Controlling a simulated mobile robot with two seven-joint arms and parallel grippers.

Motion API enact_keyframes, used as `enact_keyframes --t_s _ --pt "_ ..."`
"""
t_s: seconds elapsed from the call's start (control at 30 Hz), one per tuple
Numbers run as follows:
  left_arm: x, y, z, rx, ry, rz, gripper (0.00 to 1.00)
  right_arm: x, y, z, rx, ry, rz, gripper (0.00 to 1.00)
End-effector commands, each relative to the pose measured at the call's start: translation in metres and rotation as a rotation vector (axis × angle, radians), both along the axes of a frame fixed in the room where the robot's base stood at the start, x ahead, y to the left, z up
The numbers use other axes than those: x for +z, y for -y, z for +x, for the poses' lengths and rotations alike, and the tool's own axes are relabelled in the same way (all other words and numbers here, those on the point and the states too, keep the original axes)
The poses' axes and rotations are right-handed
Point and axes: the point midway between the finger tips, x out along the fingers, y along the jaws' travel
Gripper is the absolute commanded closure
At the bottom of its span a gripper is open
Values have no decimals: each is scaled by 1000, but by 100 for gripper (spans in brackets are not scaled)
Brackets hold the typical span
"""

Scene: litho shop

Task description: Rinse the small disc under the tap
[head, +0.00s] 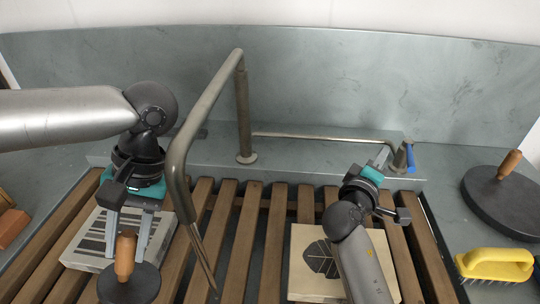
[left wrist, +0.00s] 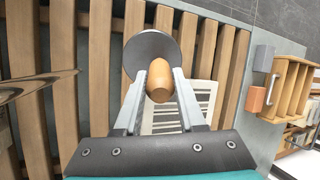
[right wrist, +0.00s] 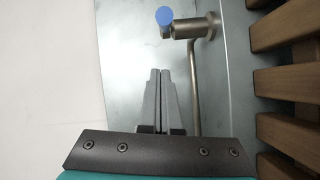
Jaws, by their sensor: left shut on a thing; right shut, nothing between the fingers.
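The small dark disc (head: 130,286) with an upright wooden knob (head: 125,255) is at the lower left of the head view. My left gripper (head: 128,240) is shut on the knob; the left wrist view shows the disc (left wrist: 148,48) beyond its fingers. The tap (head: 209,100) arches over the slats, its spout to the right of the disc. A thin glossy streak (head: 204,262), looking like running water, hangs from the spout. The blue-ended tap lever (head: 411,158) is at the right end of the pipe. My right gripper (right wrist: 160,72) is shut and empty, just short of the lever.
A striped stone (head: 85,243) lies behind the small disc, and a leaf-patterned stone (head: 300,262) lies under my right arm. Wooden slats (head: 235,270) span the sink. A large disc (head: 490,205) and a yellow brush (head: 495,263) sit on the right ledge.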

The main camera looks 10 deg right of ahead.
Motion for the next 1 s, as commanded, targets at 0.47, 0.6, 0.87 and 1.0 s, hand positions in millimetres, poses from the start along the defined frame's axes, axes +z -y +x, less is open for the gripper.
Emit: enact_keyframes --t_s 0.47,0.6,0.87,1.0 --pt "0 0 0 -1 1 1 100 -8 35 -20 0 -1 0 100" --pt "0 0 0 -1 1 1 100 -8 35 -20 0 -1 1 100" --pt "2 0 0 -1 1 1 100 -8 39 -23 -2 -2 1 100" --pt "7 0 0 -1 1 1 100 -9 47 -29 -3 -2 2 100"
